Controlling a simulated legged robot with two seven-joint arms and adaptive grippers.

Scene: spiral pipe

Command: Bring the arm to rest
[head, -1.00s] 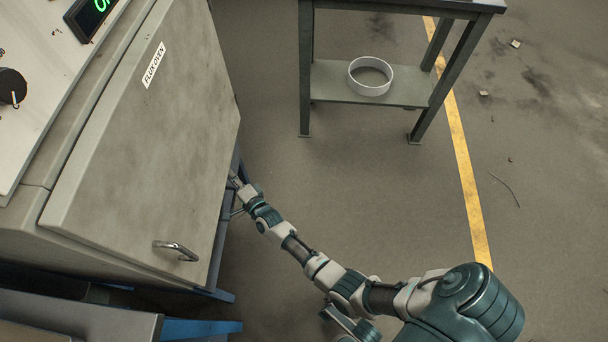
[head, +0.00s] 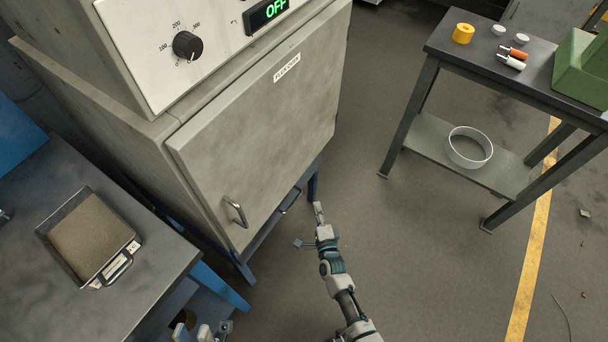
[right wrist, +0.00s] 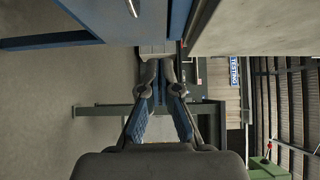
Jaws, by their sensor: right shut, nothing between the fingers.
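My right arm enters the head view from the bottom. Its gripper (head: 318,212) is low in front of the oven's right side, beside the oven's leg, and seems apart from the door. In the right wrist view its fingers (right wrist: 158,68) converge at the tips, shut and empty. Part of my left gripper (head: 212,333) shows at the bottom edge of the head view; its fingers are too cut off to judge. The flux oven (head: 255,140) has its door shut, with a handle (head: 235,212), and its display (head: 266,12) reads OFF.
Floor between is clear.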

